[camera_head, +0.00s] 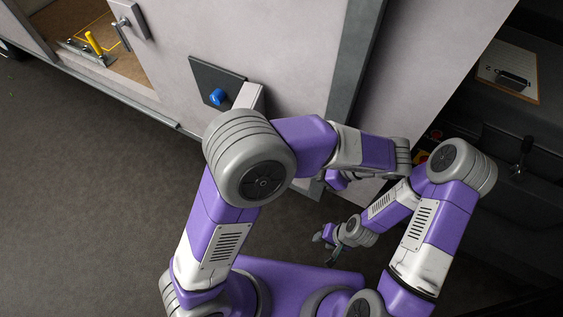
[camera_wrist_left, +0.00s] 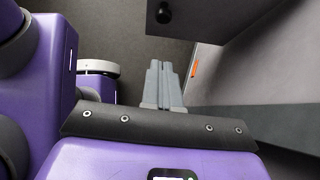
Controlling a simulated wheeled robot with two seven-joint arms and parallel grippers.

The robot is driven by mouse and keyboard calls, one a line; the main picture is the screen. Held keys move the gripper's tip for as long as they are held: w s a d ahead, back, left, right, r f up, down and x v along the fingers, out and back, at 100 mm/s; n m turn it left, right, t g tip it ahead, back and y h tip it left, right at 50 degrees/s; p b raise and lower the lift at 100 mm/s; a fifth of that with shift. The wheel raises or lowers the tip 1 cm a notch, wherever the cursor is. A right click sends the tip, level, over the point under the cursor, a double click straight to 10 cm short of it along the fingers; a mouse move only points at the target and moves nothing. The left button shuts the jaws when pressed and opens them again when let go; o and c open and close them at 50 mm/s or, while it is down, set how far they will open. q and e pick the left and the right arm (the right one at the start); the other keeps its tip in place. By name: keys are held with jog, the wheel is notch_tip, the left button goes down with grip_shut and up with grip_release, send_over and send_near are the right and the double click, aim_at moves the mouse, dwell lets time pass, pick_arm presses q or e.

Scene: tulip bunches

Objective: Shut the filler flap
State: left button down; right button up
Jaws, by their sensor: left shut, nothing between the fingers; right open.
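A dark square filler recess (camera_head: 203,79) with a blue cap (camera_head: 216,97) is in the pale vehicle side in the head view. A pale piece that looks like the filler flap (camera_head: 250,95) stands out at its right edge, so the flap looks open; my left elbow hides its lower end. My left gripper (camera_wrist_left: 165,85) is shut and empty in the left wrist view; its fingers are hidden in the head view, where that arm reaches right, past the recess. My right gripper (camera_head: 326,238) is open and low, well away from the flap.
An open compartment at upper left holds a yellow-handled item (camera_head: 93,43). A clipboard (camera_head: 508,73) and a black lever (camera_head: 522,150) are at the right. The left wrist view shows a black knob (camera_wrist_left: 163,12) and an orange marker (camera_wrist_left: 194,68). Floor at left is clear.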

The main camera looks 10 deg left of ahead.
pick_arm(q)
jog(key=a+r+b+x, duration=0.1)
jog(key=r+b+x, duration=0.1)
jog(key=x, duration=1)
jog(key=shift+a+f+b, duration=0.2)
jog(key=shift+a+b, duration=0.45)
jog(key=shift+b, duration=0.1)
jog(key=shift+w+a, duration=0.1)
